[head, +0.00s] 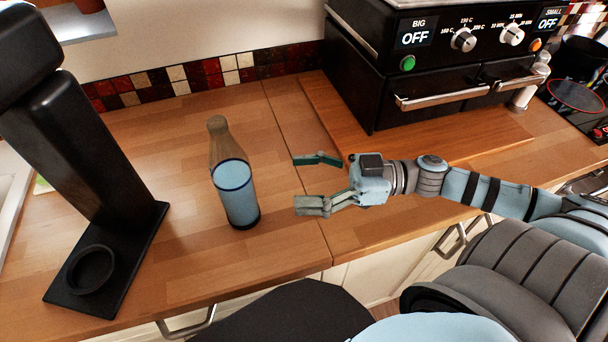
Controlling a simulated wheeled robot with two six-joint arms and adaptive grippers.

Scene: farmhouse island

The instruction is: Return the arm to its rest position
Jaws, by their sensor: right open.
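My right gripper (316,183) is open and empty above the wooden counter, its fingers pointing left. Its arm comes in from the right side. A bottle with a clear brownish neck and a light blue body (235,185) stands upright on the counter, left of the fingertips and apart from them. My left gripper is not in view.
A black stand (90,175) with a ring on its base is on the left. A black double oven (430,75) stands at the back right on a wooden board (325,107). A small whitish bottle (530,82) is beside it. The counter (170,250) around the bottle is clear.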

